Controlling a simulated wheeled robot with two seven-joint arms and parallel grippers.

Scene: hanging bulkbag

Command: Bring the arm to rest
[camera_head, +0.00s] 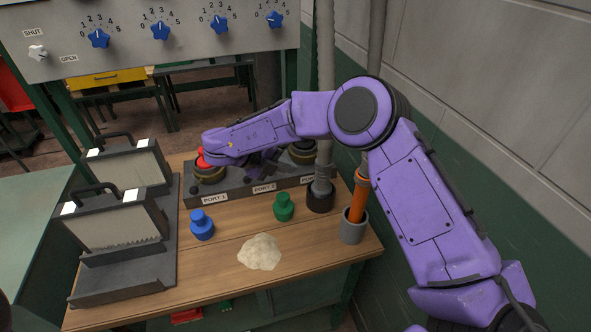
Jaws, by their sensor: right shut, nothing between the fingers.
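My right arm, in purple, comes in from the right side of the head view and bends over the back of the wooden bench (225,262). Its forearm reaches left above the port block. My right gripper (262,166) is partly hidden below and behind the forearm, over the block. It is shut and holds nothing that I can see. My left gripper is not in view.
A dark block (236,190) with labelled ports stands under my arm, with a red cap (202,160) at its left. A blue cap (202,226), green cap (284,207), pale powder heap (260,252) and grey cup (354,228) with an orange handle are in front. The wall is right.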

